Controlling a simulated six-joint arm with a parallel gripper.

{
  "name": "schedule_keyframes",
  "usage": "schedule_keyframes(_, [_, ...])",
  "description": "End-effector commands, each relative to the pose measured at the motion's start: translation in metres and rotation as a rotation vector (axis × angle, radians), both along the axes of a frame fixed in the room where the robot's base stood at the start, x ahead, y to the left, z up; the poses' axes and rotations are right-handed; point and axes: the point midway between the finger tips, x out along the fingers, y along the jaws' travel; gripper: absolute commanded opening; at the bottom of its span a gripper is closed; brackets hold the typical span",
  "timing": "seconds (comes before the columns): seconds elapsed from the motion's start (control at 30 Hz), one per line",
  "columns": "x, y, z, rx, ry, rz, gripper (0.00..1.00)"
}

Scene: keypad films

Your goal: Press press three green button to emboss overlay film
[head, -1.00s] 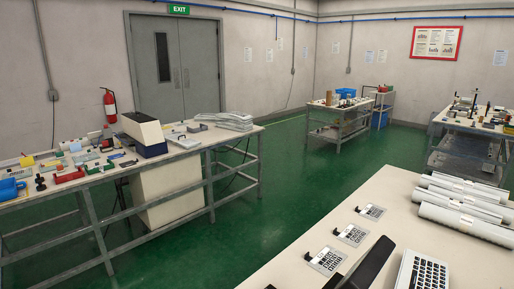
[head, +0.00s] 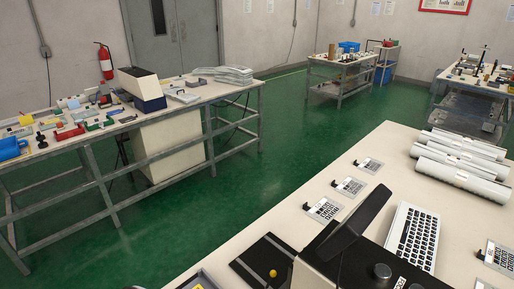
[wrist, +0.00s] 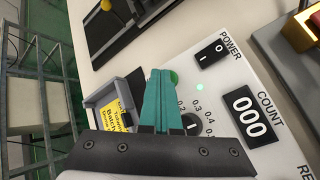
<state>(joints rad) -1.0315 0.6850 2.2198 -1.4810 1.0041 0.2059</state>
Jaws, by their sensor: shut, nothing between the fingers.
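My gripper (wrist: 160,72) shows in the wrist view with its two teal fingers shut together and empty. A green round button (wrist: 174,77) peeks out at the right of the fingertips, mostly hidden behind them. I cannot tell whether the fingertips touch it. It sits on a white control panel (wrist: 222,82) with a black power switch (wrist: 211,53), a small lit green lamp (wrist: 199,86) and a count display (wrist: 250,116) reading 000. Keypad films (head: 325,208) lie on the white table in the head view. I cannot make out my gripper there.
A grey holder with a yellow label (wrist: 115,115) stands left of the fingers. A black plate with a yellow knob (head: 272,272) lies near the table's front. A white keyboard (head: 414,236) and rolled sheets (head: 462,176) lie to the right. A red-and-yellow object (wrist: 305,28) stands top right.

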Motion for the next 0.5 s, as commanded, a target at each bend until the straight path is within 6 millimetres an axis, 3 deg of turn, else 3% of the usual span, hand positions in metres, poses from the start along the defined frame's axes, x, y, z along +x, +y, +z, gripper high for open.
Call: schedule_keyframes(0.5, [-0.0001, -0.0001, 0.0098, 0.001, 0.0, -0.001, 0.0])
